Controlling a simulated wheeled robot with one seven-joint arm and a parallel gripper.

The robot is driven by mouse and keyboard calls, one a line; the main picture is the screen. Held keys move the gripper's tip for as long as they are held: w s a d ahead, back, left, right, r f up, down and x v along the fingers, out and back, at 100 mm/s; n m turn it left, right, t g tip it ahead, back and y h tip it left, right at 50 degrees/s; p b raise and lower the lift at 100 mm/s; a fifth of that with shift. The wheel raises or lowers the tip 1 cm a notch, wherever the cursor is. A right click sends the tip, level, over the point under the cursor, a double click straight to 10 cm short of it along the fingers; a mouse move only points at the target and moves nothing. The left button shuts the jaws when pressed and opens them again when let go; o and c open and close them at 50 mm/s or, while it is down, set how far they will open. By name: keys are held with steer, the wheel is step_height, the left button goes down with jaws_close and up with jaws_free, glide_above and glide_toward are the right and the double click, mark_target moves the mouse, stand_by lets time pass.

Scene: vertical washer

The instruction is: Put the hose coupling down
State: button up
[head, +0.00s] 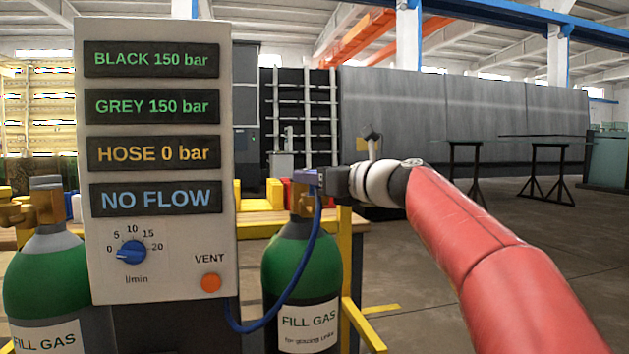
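My gripper (318,181) is at the end of my red arm, in front of the top of the right gas cylinder (302,262). It appears shut on the hose coupling, which is mostly hidden by the fingers and a purple-blue block at their tips. The blue hose (302,272) hangs from the fingertips and loops down left to the underside of the panel. The right cylinder is green with a "FILL GAS" label, its brass valve (298,203) just below and behind the fingertips. I cannot tell whether the coupling touches the valve.
The grey panel (160,245) reads BLACK 150 bar, GREY 150 bar, HOSE 0 bar, NO FLOW. It has a blue knob (131,252) and an orange VENT button (211,282). A left green cylinder (46,275) stands beside it. Yellow framing (359,325) stands right; open floor lies beyond.

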steer(key=shift+o, duration=1.2)
steer(key=shift+s, duration=0.1)
steer(key=b+v, duration=0.1)
steer(key=v, duration=1.1)
steer(key=shift+b, duration=0.3)
